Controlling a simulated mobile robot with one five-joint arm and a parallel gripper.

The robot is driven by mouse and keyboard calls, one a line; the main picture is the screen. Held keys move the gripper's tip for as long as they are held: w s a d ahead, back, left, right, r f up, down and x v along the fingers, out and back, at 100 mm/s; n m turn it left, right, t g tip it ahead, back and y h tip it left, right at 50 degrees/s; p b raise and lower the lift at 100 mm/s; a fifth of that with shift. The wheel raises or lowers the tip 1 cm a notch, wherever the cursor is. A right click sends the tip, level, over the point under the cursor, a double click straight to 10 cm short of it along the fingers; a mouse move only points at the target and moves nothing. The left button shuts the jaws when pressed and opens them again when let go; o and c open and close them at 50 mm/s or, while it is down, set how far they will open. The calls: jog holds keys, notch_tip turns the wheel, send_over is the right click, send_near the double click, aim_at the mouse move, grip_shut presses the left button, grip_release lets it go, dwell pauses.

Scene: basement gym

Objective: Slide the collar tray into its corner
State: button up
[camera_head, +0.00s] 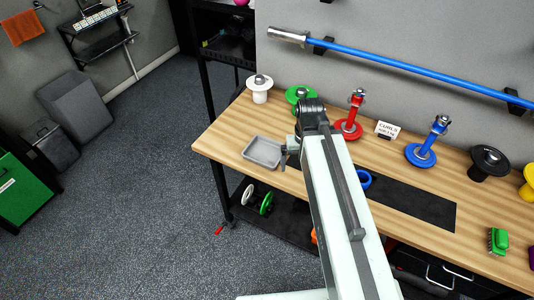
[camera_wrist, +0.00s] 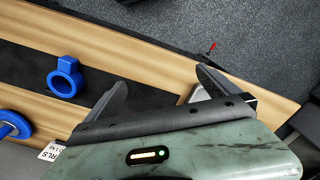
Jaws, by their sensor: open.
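The collar tray (camera_head: 248,158), a small grey rectangular tray, sits near the left end of the wooden bench, by its front edge. It looks empty. My gripper (camera_head: 291,152) is at the tray's right side, low over the bench and partly hidden by my arm; I cannot tell whether it touches the tray. In the wrist view my gripper (camera_wrist: 163,84) has its two dark fingers spread wide, with nothing held between them. A pale grey piece of the tray (camera_wrist: 199,97) shows behind the right finger; the rest is hidden.
A white weight holder (camera_head: 260,90) and a green disc (camera_head: 298,94) stand behind the tray. A red post (camera_head: 352,115), a sign (camera_head: 387,131) and a blue post (camera_head: 425,148) stand along the back. A blue collar (camera_wrist: 62,78) lies on a dark mat.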

jog(key=shift+c, duration=0.3)
jog(key=shift+f+b, duration=0.3)
jog(key=c, duration=0.5)
notch_tip(320, 180, down, 4)
jog(key=b, duration=0.4)
jog(key=c, duration=1)
jog(key=shift+f+b, duration=0.35)
jog(key=shift+f, duration=0.05)
jog(key=c, duration=0.5)
jog(key=shift+r+p, duration=0.3)
grip_shut()
jog(key=shift+a+r, duration=0.1)
